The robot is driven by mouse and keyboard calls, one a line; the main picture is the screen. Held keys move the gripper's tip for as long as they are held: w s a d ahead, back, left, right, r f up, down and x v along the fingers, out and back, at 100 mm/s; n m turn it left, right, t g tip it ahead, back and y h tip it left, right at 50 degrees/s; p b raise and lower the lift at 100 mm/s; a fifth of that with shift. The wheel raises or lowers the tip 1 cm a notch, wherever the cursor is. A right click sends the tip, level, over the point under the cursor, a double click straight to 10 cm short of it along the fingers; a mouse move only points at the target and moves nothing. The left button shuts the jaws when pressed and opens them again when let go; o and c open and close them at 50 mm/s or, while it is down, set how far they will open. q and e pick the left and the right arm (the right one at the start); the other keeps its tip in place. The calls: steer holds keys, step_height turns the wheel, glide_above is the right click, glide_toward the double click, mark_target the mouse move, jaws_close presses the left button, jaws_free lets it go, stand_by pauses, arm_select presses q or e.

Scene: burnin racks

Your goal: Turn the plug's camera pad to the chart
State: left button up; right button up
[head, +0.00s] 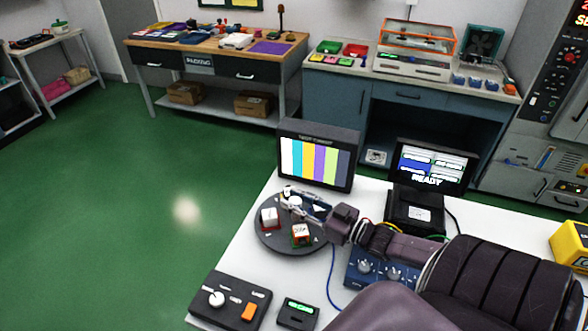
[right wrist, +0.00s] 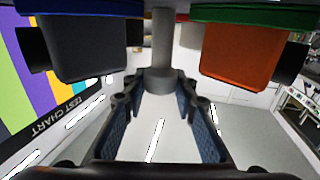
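The test chart (head: 316,163) is a screen with colour bars at the back of the white table; its edge also shows at left in the right wrist view (right wrist: 40,90). My right gripper (head: 296,201) is over the plate. In the wrist view its fingers (right wrist: 162,105) are apart, with a grey post (right wrist: 162,50) at the gap; contact is unclear. A grey block (right wrist: 82,45) and an orange block (right wrist: 238,50) flank it, each with a black cylinder. Which is the plug's camera pad is unclear.
A READY screen (head: 430,165) stands right of the chart. A blue knob box (head: 365,270) is partly behind my arm. A control box (head: 232,299) and a small green-screen box (head: 298,313) lie at the front. The table left of them ends at open floor (head: 130,220).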

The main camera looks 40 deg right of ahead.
steer(key=o, duration=0.4)
step_height(320, 180, up, 10)
stand_by(0.5)
